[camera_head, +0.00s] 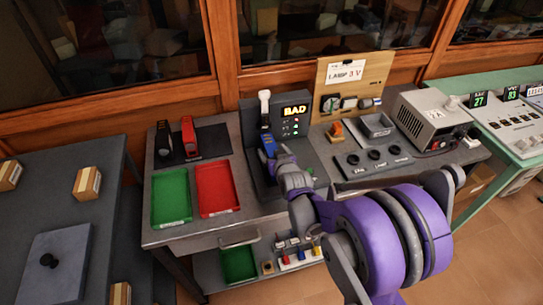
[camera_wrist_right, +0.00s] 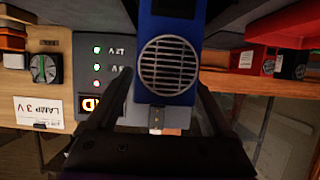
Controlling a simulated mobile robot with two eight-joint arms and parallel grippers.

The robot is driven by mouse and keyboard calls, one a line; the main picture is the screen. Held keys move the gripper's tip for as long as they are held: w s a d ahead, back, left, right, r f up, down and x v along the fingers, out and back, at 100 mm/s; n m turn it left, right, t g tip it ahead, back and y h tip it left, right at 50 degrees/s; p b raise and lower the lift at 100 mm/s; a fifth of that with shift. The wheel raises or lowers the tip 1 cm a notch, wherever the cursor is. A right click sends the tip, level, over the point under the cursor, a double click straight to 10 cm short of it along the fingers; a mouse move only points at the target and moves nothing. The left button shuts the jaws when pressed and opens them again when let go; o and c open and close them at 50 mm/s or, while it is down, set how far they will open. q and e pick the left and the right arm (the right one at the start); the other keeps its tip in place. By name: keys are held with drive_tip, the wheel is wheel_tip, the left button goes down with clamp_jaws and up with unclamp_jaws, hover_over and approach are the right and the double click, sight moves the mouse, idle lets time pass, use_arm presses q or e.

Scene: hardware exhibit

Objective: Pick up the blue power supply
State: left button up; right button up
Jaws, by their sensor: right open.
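The blue power supply (camera_head: 267,142) stands in the grey test station under the lit BAD display (camera_head: 295,111). In the right wrist view the blue power supply (camera_wrist_right: 168,62) shows close up and upside down, with a round grille and a small metal tab at one end. My right gripper (camera_head: 275,165) is open at the power supply. In the wrist view its two dark fingers (camera_wrist_right: 165,100) lie on either side of the blue body; whether they touch it I cannot tell. My left gripper is not in view.
A green tray (camera_head: 171,198) and a red tray (camera_head: 217,189) lie left of the station. A black and a red unit (camera_head: 189,137) stand on a dark mat behind them. A lamp panel (camera_head: 352,86) and a white instrument (camera_head: 430,120) stand to the right.

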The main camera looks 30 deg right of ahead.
drive_tip(key=shift+w+d+f, duration=0.1)
drive_tip(key=shift+w+f, duration=0.2)
drive_tip(key=shift+w, duration=0.35)
clamp_jaws()
idle(0.9)
